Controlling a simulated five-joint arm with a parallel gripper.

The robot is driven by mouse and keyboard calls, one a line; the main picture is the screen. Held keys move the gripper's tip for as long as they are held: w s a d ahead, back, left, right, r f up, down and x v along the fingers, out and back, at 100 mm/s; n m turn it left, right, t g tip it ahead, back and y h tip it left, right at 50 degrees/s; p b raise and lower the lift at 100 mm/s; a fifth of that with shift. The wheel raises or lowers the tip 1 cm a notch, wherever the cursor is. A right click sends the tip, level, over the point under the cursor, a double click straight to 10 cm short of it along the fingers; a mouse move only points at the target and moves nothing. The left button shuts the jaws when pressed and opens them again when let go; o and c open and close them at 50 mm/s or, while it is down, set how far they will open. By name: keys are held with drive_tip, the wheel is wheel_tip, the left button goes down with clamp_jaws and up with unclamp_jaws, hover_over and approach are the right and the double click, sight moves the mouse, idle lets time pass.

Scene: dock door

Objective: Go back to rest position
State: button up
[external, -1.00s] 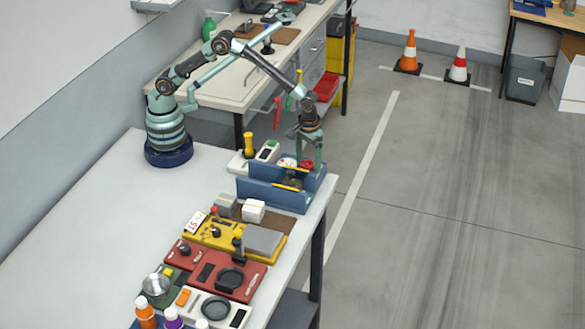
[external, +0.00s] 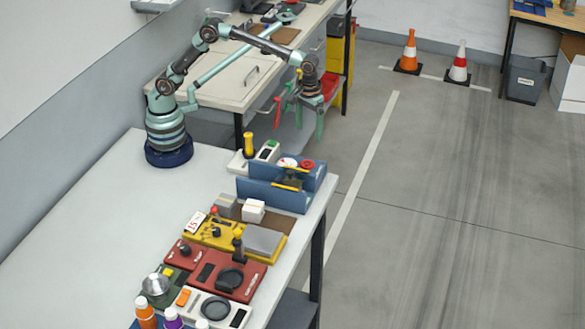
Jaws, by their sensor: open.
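My gripper (external: 299,122) is open and empty. It hangs from my raised arm, above and clear of the blue box-like fixture (external: 272,196) at the far right corner of the white table.
A white device with a yellow-topped handle (external: 249,146) stands left of the fixture. Yellow (external: 213,235) and red (external: 213,268) panels, a white block (external: 253,211) and bottles (external: 145,313) line the table's right side. The table's left part (external: 90,240) is clear.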

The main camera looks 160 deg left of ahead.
drive_tip(key=w+d+r+m+t, duration=0.1)
drive_tip(key=d+r+m, duration=0.2)
drive_tip(key=d, duration=0.3)
drive_tip(key=w+d+r+m+t+y, duration=0.1)
drive_tip(key=d+r+m, duration=0.2)
drive_tip(key=d, duration=0.4)
drive_tip(key=w+d+r+m, duration=0.2)
drive_tip(key=d+m, duration=0.2)
drive_tip(key=d, duration=0.2)
drive_tip(key=s+d+m+t, duration=0.1)
drive_tip(key=s+d+m, duration=0.2)
drive_tip(key=d, duration=0.3)
drive_tip(key=s+d+m+t, duration=0.1)
drive_tip(key=s+d+m, duration=0.1)
drive_tip(key=d+m, duration=0.3)
drive_tip(key=s+d+m+t+h, duration=0.1)
drive_tip(key=s+d+m, duration=0.2)
drive_tip(key=d, duration=0.5)
drive_tip(key=shift+s+f+m+t, duration=0.3)
drive_tip(key=shift+f+m, duration=0.1)
